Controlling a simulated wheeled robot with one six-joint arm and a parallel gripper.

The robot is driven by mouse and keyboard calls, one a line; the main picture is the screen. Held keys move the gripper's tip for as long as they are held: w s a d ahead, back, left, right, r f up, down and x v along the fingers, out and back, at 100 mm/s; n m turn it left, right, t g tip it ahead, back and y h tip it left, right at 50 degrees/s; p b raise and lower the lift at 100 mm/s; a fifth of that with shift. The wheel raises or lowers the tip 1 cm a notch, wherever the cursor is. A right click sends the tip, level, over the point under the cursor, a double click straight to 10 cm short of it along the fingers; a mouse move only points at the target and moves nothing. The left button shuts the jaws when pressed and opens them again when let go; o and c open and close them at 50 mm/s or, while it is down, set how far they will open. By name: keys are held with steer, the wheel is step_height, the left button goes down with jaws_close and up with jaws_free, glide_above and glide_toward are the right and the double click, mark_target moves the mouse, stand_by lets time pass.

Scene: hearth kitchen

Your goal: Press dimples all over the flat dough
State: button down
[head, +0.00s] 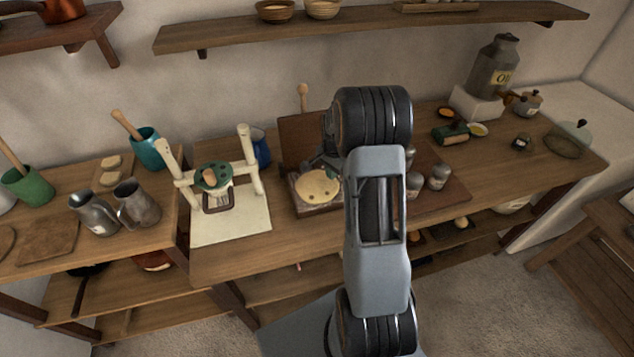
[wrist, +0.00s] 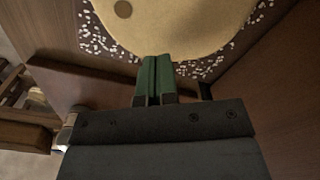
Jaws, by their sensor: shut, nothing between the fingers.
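The flat dough (head: 318,186) is a pale round sheet on a dark board or shallow tray in the middle of the table. In the wrist view the dough (wrist: 185,22) fills the top, with one dark round dimple or spot near its upper left. A few small dark spots show on it in the head view. My gripper (wrist: 154,62) has green fingertips pressed together with nothing between them, at the dough's near edge in the picture. I cannot tell whether they touch it. In the head view my arm hides part of the area right of the dough.
White specks cover the dark surface around the dough (wrist: 95,38). A raised wooden lid or panel (head: 300,135) stands behind it. A white stand (head: 250,170) with a green-topped bowl is left. Metal jars (head: 438,178) stand to the right. The table front is clear.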

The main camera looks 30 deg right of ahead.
steer(key=shift+f, duration=0.2)
steer(key=shift+f+b, duration=0.75)
steer(key=shift+f, duration=0.15)
steer(key=shift+f, duration=0.1)
stand_by(0.6)
steer(key=shift+r+p, duration=0.7)
steer(key=shift+r, duration=0.5)
steer(key=shift+w+a, duration=0.2)
steer(key=shift+w, duration=0.95)
steer(key=shift+w+a, duration=0.2)
steer(key=shift+w, duration=0.9)
